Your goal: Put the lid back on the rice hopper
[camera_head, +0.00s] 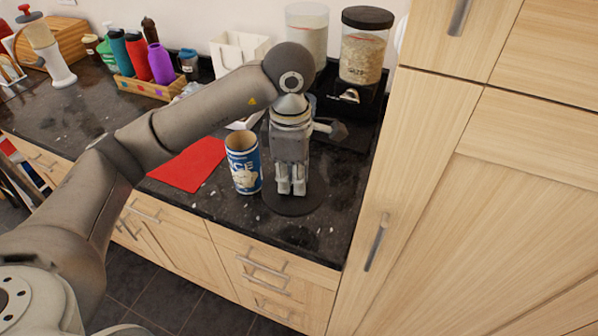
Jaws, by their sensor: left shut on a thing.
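The rice hopper stands at the back of the counter with two clear containers. The left container (305,36) has no lid on top and its rim shows. The right container (362,55) holds pale grain and wears a black lid (368,17). A dark round lid (308,204) lies low at the counter's front, under my left gripper (291,188). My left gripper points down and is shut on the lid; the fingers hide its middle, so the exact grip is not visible. My right gripper is not in view.
A blue open rice tin (245,174) stands just left of my left gripper. A red cloth (188,166) lies left of it. Behind are a white holder (232,47) and bottles in a wooden crate (150,88). A tall wooden cupboard (440,170) bounds the right side.

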